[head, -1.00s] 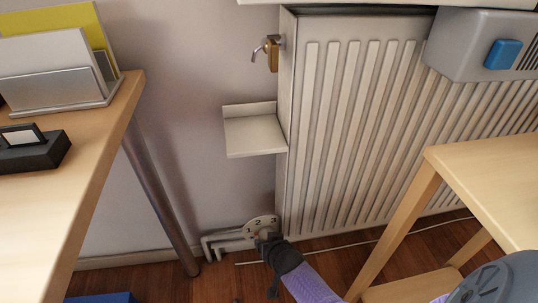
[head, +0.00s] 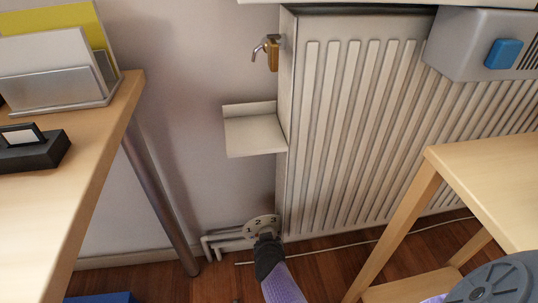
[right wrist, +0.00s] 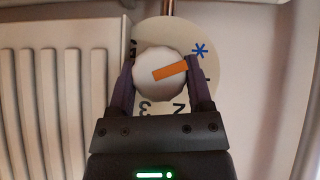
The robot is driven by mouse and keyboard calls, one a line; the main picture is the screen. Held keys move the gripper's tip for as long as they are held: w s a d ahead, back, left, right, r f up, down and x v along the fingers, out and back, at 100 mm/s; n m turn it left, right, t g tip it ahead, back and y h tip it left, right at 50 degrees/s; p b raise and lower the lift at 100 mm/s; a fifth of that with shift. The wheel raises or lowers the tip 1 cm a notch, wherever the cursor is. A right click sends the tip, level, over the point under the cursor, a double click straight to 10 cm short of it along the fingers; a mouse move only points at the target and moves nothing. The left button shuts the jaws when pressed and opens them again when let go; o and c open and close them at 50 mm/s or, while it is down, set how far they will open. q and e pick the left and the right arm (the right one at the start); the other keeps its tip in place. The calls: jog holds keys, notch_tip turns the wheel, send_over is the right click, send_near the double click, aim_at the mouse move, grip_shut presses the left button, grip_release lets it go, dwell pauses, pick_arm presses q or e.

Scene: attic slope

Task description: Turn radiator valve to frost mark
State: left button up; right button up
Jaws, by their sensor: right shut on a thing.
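The radiator valve is a round white knob (right wrist: 153,88) with an orange pointer bar (right wrist: 170,71), at the lower left corner of the radiator. Behind it is a pale dial plate (head: 262,221) with numbers and, in the right wrist view, a blue frost star (right wrist: 200,50). The bar's outer end points between the star and the 1, nearer the star. My right gripper (head: 266,239) is shut on the knob, one finger on each side; it fills the lower right wrist view (right wrist: 160,95). It hides part of the dial in the head view. My left gripper is not in view.
A ribbed white radiator (head: 350,120) stands on the wall. A wooden desk (head: 95,170) is at left, a wooden table (head: 490,175) at right. A thin cable (head: 340,246) runs along the floor.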

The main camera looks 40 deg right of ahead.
jog(key=shift+n+g+h, duration=0.4)
jog(key=shift+n+h, duration=0.1)
jog(key=shift+h, duration=0.2)
jog(key=shift+a, duration=0.1)
jog(key=o, duration=1)
jog(key=shift+r, duration=0.15)
pick_arm(q)
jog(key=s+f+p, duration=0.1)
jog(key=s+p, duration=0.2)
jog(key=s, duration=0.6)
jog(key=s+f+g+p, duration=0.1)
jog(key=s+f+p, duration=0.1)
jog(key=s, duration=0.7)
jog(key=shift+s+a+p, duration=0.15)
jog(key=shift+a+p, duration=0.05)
jog(key=shift+p, duration=0.4)
pick_arm(e)
jog(key=v, duration=0.9)
jog(key=shift+a, duration=0.35)
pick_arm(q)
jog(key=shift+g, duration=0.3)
pick_arm(e)
jog(key=shift+s, duration=0.2)
